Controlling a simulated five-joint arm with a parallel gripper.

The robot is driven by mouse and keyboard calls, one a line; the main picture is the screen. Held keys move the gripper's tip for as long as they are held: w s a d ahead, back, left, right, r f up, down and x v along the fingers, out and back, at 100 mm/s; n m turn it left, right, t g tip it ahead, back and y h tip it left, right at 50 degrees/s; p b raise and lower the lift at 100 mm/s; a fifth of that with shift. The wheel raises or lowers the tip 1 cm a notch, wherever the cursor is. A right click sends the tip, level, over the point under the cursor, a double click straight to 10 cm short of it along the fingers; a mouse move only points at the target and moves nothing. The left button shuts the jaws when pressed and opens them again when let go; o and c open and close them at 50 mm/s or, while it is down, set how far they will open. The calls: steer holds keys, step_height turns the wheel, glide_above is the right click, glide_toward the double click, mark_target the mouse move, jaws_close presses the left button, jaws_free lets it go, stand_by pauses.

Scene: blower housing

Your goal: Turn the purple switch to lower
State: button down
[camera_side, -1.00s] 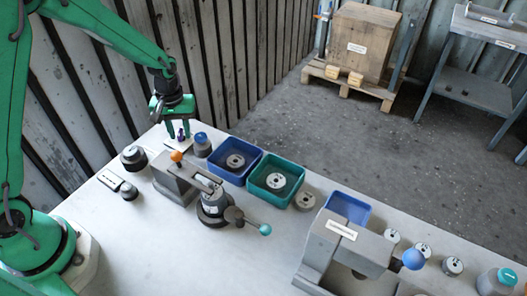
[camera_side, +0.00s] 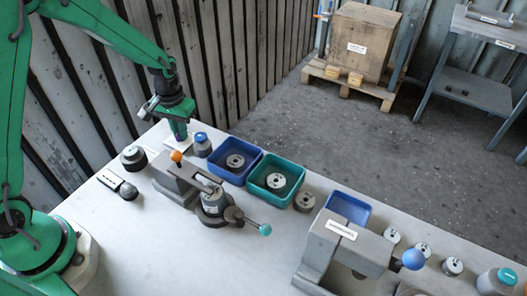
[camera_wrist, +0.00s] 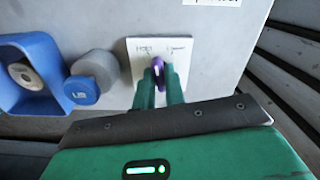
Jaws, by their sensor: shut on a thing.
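The purple switch (camera_wrist: 158,72) sits on a white plate (camera_wrist: 143,48) with a mark at each side, in the wrist view. The marks are too small to read surely; the right one may say "lower". The green fingers of my gripper (camera_wrist: 159,85) are closed around the switch's handle. In the side view my gripper (camera_side: 179,136) points down at the plate near the table's back left edge, and its fingers mostly hide the switch.
A grey fixture with an orange knob (camera_side: 176,156) is in front.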

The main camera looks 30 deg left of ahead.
steer(key=shift+m, duration=0.3)
steer(key=m, duration=0.4)
steer(key=shift+m, duration=0.3)
stand_by(0.6)
steer(key=shift+m, duration=2.2)
steer(key=c, duration=1.6)
jaws_free()
steer(key=shift+o, duration=0.2)
steer(key=shift+r, duration=0.1)
